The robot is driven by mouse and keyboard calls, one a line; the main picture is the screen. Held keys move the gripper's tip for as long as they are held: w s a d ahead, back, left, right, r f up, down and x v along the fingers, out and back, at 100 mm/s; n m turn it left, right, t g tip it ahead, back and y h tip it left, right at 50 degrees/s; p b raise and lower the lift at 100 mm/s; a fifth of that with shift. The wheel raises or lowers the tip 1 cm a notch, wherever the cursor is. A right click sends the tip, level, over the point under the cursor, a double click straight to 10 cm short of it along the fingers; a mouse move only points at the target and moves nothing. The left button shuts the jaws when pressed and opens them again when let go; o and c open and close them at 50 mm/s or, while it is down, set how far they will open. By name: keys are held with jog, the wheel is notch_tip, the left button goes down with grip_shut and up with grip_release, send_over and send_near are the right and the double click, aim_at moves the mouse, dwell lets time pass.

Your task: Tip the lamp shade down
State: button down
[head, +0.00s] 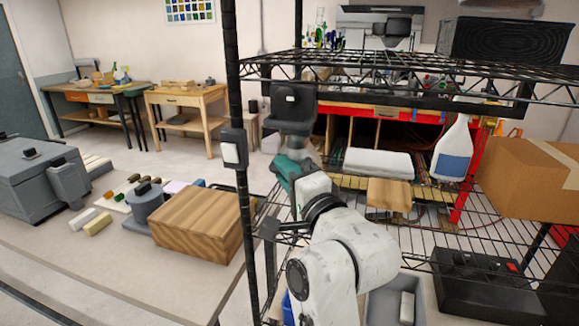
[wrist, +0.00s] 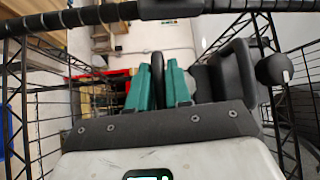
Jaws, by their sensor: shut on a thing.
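The lamp shade (head: 293,106) appears to be the dark grey, box-like piece with a small knob, beside the black shelf post in the head view. In the wrist view its dark body (wrist: 228,75) is right of my fingers, with a round knob at its right end. My gripper (head: 287,167) has teal fingers and is just below the shade. In the wrist view my gripper (wrist: 158,88) is shut on a narrow dark rounded part, which looks like the shade's grip. How that part joins the shade is hidden.
A black wire shelf (head: 400,65) stands over my arm, with its post (head: 238,95) close on the left carrying a small grey box (head: 233,148). A wooden block (head: 198,222) lies on the left table. A cardboard box (head: 530,178) and a spray bottle (head: 454,148) stand right.

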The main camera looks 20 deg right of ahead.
jog(key=shift+s+a+r, duration=0.3)
jog(key=shift+s+r, duration=0.05)
jog(key=shift+r, duration=0.35)
jog(key=c, duration=1.2)
grip_release()
jog(key=shift+o, duration=0.2)
jog(key=s+d+f+b, duration=0.1)
jog(key=s+b, duration=0.1)
jog(key=s, duration=0.8)
jog(key=shift+s+d+f+b, duration=0.2)
jog(key=shift+s+d+b, duration=0.1)
jog(key=shift+d+b, duration=0.1)
